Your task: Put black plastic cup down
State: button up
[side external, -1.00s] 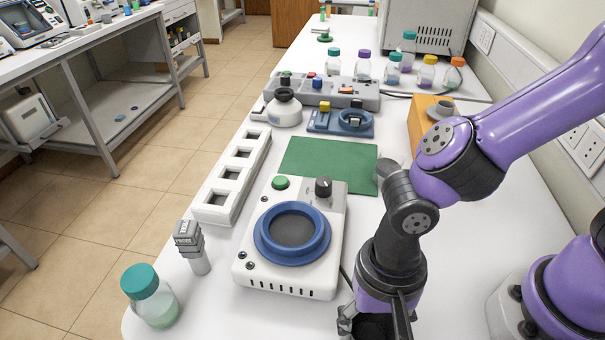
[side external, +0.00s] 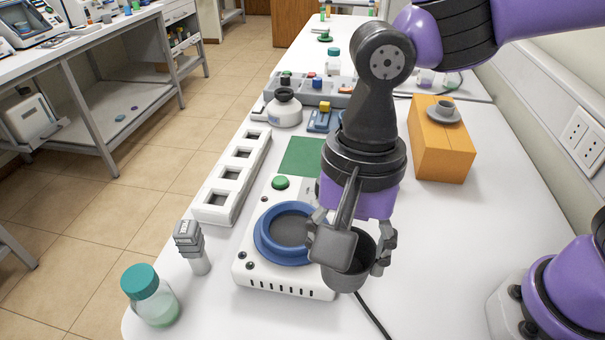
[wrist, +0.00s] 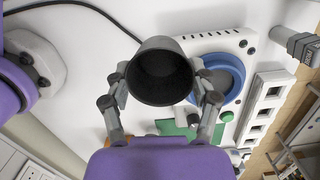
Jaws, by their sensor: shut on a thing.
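The black plastic cup (side external: 345,278) is held in my gripper (side external: 349,255), upright or nearly so, mouth up. My gripper is shut on the cup, with a finger on each side of it. In the side view the cup is in front of the right edge of the white device (side external: 300,286) with the blue ring (side external: 264,250); I cannot tell its height above the table. The wrist view shows the cup's open, empty-looking mouth (wrist: 161,75) between the two fingers, with the blue ring (wrist: 238,72) to its right.
A green-capped bottle (side external: 150,296) and a grey handheld tool (side external: 192,247) stand at the front left. A white rack (side external: 232,178) lies left of the device. The table's right side (side external: 480,240) is clear.

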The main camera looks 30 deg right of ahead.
jog(key=w+m, duration=0.1)
jog(key=w, duration=0.2)
jog(key=w+m, duration=0.2)
jog(key=w, duration=0.1)
jog(key=w+m, duration=0.2)
jog(key=w, duration=0.1)
jog(key=shift+d+f+t, duration=0.1)
jog(key=shift+d+t, duration=0.2)
jog(key=w+d+m, duration=0.1)
jog(key=w+m, duration=0.1)
jog(key=w, duration=0.1)
jog(key=w+d+m, duration=0.1)
jog(key=w+m, duration=0.1)
jog(key=w, duration=0.1)
jog(key=w+d+f+m, duration=0.1)
jog(key=w+m, duration=0.1)
jog(key=w, duration=0.1)
jog(key=shift+d+f+t, duration=0.1)
jog(key=shift+d+t, duration=0.2)
jog(key=w+d+f+m, duration=0.2)
jog(key=w+d+m, duration=0.1)
jog(key=w+d+f+m, duration=0.3)
jog(key=w+d, duration=0.1)
jog(key=w+d+f+m, duration=0.3)
jog(key=d+m, duration=0.1)
jog(key=shift+w+t, duration=0.15)
jog(key=shift+t, duration=0.25)
jog(key=shift+f, duration=0.3)
jog(key=shift+f, duration=0.2)
jog(key=o, duration=1)
